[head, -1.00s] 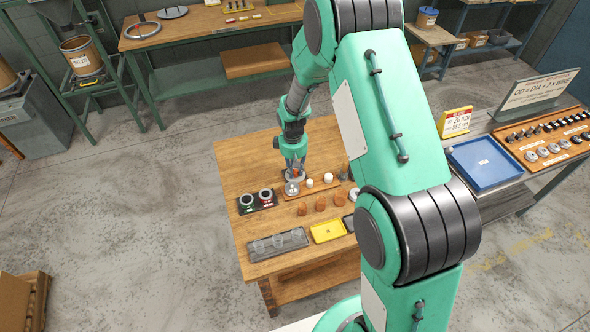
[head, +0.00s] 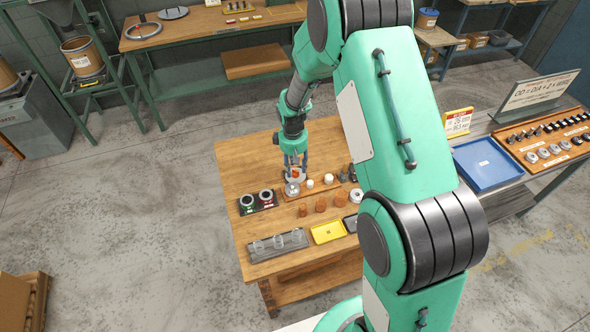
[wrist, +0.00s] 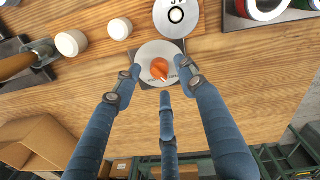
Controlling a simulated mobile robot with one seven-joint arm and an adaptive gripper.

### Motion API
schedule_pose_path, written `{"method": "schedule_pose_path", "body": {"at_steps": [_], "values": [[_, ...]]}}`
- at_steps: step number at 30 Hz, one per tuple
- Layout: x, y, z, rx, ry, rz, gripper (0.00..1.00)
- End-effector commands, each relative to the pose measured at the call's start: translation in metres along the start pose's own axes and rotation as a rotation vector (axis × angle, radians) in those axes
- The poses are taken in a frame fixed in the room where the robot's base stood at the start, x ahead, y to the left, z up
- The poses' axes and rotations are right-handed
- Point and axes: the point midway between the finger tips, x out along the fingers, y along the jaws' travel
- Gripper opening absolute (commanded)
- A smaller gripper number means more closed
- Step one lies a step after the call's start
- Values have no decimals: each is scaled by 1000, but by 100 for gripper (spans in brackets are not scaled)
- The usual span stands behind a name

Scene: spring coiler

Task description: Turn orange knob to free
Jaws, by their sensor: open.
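The orange knob (wrist: 159,69) sits in the middle of a round silver dial plate in the wrist view. A pale pointer mark on it points down and slightly right in that view. Lettering runs along the plate's lower edge but is too small to read. The knob also shows in the head view (head: 295,172), below my gripper. The fingertips surround the knob's near side and lie over the plate's edge. They do not visibly grip the knob.
A second silver disc (wrist: 176,16) marked with a digit stands beside the dial. White round pieces (wrist: 71,43) stand to its left. A holder with a red and a green ring (head: 257,201) is nearby. A grey tray (head: 278,245) and yellow tray (head: 328,232) lie at the front.

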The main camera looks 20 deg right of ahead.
Motion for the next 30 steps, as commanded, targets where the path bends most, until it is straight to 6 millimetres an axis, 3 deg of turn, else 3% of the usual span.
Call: {"method": "schedule_pose_path", "body": {"at_steps": [15, 21, 30], "values": [[-80, 0, -1, 0, 3, 2, 41], [-94, 0, -1, -1, 3, 1, 41], [-96, 0, -1, -1, 2, 1, 41]]}}
